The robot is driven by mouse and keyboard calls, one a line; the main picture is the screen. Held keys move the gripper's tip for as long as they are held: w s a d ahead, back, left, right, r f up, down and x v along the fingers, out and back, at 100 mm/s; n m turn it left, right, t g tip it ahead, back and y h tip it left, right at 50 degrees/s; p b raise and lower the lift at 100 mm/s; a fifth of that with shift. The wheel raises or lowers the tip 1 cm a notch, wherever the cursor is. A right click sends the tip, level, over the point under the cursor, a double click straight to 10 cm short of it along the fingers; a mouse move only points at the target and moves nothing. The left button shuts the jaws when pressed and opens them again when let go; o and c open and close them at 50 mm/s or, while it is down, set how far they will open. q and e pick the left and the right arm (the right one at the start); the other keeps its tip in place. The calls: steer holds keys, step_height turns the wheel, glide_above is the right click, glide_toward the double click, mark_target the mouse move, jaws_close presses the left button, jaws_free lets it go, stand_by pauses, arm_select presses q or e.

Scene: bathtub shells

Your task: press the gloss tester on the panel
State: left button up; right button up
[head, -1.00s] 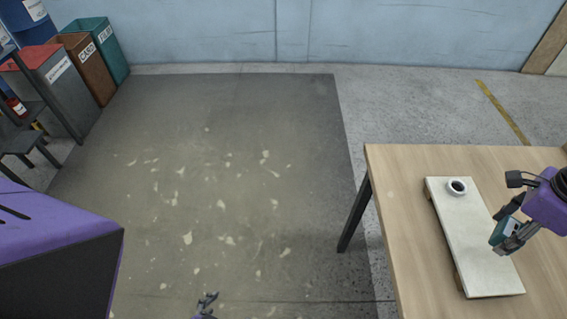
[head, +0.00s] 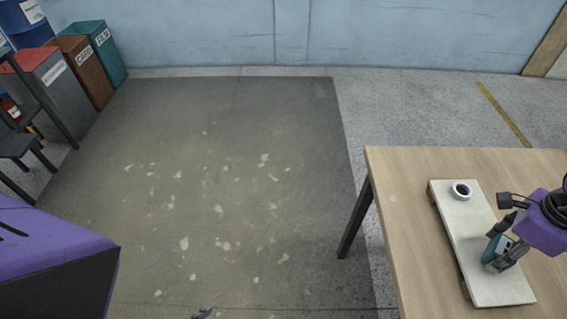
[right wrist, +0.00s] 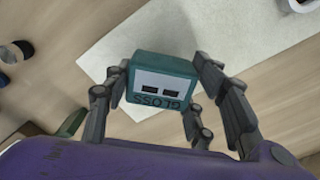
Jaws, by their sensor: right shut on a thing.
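A teal gloss tester (head: 494,248) with a pale face is held between the fingers of my right gripper (head: 499,244). The right wrist view shows its GLOSS lettering and two dark windows on the tester (right wrist: 163,85), gripped from both sides. The off-white panel (head: 468,232) lies on the wooden table, its edges slightly raised. The tester appears over the panel's right part; I cannot tell whether they touch. In the right wrist view the panel (right wrist: 225,35) lies behind the tester. Only a dark tip of my left gripper (head: 203,313) shows at the bottom edge.
A small white ring-shaped cup with a dark inside (head: 461,190) stands on the panel's far end. The wooden table (head: 410,250) is bare left of the panel. Labelled bins (head: 85,65) stand far left, with open floor between.

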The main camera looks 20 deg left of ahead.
mark_target(507, 248)
arm_select(q)
steer(key=shift+s+f+b, duration=0.2)
steer(key=shift+f+b, duration=0.1)
steer(key=shift+f, duration=0.15)
arm_select(e)
steer(key=shift+f, duration=0.55)
stand_by(1.2)
steer(key=shift+r+p, duration=1.45)
steer(key=shift+r, duration=2.15)
arm_select(q)
steer(key=shift+t, duration=0.3)
steer(key=w+r, duration=0.1)
steer(key=r, duration=0.1)
steer(key=w+r, duration=0.2)
steer(key=shift+w+r, duration=0.15)
steer(key=shift+w, duration=0.05)
